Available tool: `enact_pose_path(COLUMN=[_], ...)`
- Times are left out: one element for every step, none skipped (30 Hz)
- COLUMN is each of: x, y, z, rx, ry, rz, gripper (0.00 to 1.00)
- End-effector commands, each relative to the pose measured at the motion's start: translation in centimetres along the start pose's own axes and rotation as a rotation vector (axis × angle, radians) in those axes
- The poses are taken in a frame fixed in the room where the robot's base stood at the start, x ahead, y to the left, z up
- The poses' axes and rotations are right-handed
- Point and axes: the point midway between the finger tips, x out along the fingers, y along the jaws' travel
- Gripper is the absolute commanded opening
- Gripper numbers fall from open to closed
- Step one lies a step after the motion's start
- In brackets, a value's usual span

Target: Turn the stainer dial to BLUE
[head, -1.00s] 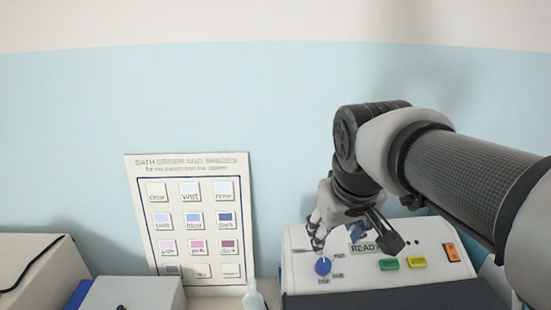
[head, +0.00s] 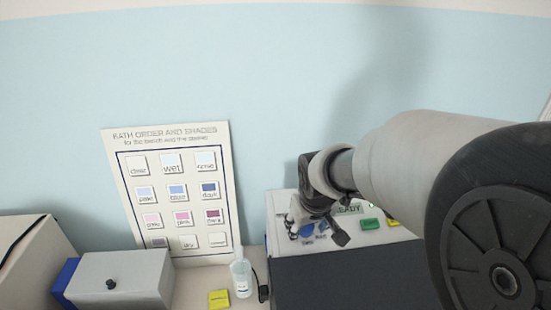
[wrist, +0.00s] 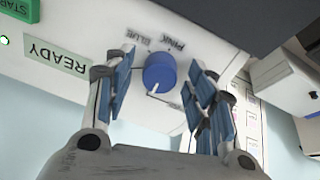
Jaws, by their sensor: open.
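The stainer dial (wrist: 160,70) is a round blue knob on the white front panel of the stainer (wrist: 75,22). A white mark shows at its lower left edge in the wrist view. The BLUE label (wrist: 131,47) is up and left of the knob, and the PINK label (wrist: 168,43) is above it; other lettering is partly hidden by a finger. My gripper (wrist: 161,80) is open, with blue-padded fingers on either side of the knob and visible gaps between. In the head view my gripper (head: 318,229) is at the panel, beside the partly visible dial (head: 306,231).
A READY sign (wrist: 57,56) and green button (head: 370,224) sit along the panel. The stainer's dark surface (head: 345,280) lies in front. A shade chart (head: 178,244), clear bottle (head: 240,278), yellow block (head: 218,299) and grey box (head: 113,275) stand to the left.

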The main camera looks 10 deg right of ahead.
Motion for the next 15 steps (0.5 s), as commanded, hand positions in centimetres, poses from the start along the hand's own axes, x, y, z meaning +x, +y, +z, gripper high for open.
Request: enact_pose_path(x=[0.14, 0.18, 0.2, 0.2, 0.2, 0.19, 0.18, 0.18, 0.18, 0.17, 0.17, 0.17, 0.16, 0.16, 0.16], y=[0.01, 0.01, 0.01, 0.01, 0.01, 0.01, 0.01, 0.01, 0.01, 0.01, 0.0, 0.0, 0.0, 0.0, 0.0], z=[0.0, -0.01, -0.02, -0.02, -0.02, -0.03, -0.02, -0.03, -0.02, -0.02, -0.02, -0.02, -0.02, -0.03, -0.02], rx=[0.0, 0.0, 0.0, 0.0, 0.0, 0.0, 0.0, 0.0, 0.0, 0.0, 0.0, 0.0, 0.0, 0.0, 0.0], ry=[0.0, 0.001, 0.001, 0.001, 0.001, 0.001, 0.001, 0.001, 0.001, 0.001, 0.001, 0.001, 0.001, 0.001, 0.001], rz=[0.0, 0.0, 0.0, 0.0, 0.0, 0.0, 0.0, 0.0, 0.0, 0.0, 0.0, 0.0, 0.0, 0.0, 0.0], gripper=[0.51, 0.51, 0.51, 0.51, 0.51, 0.51, 0.51, 0.51, 0.49, 0.47, 0.45, 0.43, 0.41, 0.39, 0.36])
